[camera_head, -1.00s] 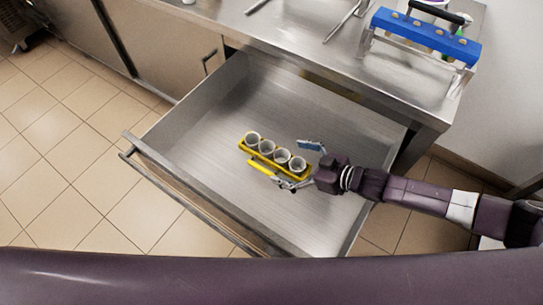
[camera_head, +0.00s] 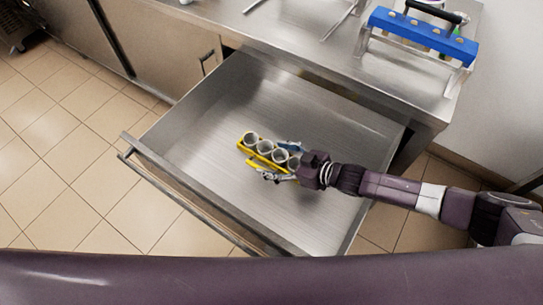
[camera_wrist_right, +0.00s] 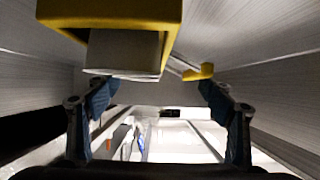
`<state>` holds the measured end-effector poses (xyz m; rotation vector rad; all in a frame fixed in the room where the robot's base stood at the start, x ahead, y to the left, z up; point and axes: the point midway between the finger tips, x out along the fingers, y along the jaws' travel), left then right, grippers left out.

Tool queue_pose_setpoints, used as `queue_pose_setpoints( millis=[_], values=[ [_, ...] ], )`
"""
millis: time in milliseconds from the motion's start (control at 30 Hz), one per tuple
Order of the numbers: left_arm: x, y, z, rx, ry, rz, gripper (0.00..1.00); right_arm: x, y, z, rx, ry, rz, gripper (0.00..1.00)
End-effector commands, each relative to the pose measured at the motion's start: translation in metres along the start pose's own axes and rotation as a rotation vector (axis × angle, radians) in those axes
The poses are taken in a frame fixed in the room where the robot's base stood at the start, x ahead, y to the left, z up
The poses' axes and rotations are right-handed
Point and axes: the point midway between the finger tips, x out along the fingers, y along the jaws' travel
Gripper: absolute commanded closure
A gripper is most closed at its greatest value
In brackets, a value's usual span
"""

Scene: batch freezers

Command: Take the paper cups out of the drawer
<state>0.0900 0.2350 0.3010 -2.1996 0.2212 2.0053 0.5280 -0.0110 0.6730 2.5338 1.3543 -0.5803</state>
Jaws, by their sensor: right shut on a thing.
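The fingers partly hide that cup. My left gripper is not in view.
The drawer's front panel and handle (camera_head: 185,203) stick out over the tiled floor (camera_head: 60,150). A steel counter (camera_head: 305,50) lies above the drawer's back. A blue rack (camera_head: 424,36) stands on it at right. Most of the drawer floor is bare.

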Motion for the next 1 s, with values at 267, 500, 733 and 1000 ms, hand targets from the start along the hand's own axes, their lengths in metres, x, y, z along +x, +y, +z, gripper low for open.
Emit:
queue_pose_setpoints(
  millis=[267,500,733,1000],
  values=[
    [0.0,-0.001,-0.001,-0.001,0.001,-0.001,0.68,0.0,0.0,-0.001,0.0,0.001,0.0,0.53],
    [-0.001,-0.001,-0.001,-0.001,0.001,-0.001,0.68,-0.003,0.0,-0.008,-0.001,0.003,0.0,0.53],
    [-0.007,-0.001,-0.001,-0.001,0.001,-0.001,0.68,-0.021,0.001,-0.044,-0.002,0.005,0.0,0.53],
    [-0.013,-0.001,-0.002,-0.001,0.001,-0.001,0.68,-0.056,0.001,-0.118,-0.004,0.005,0.0,0.53]
  ],
)
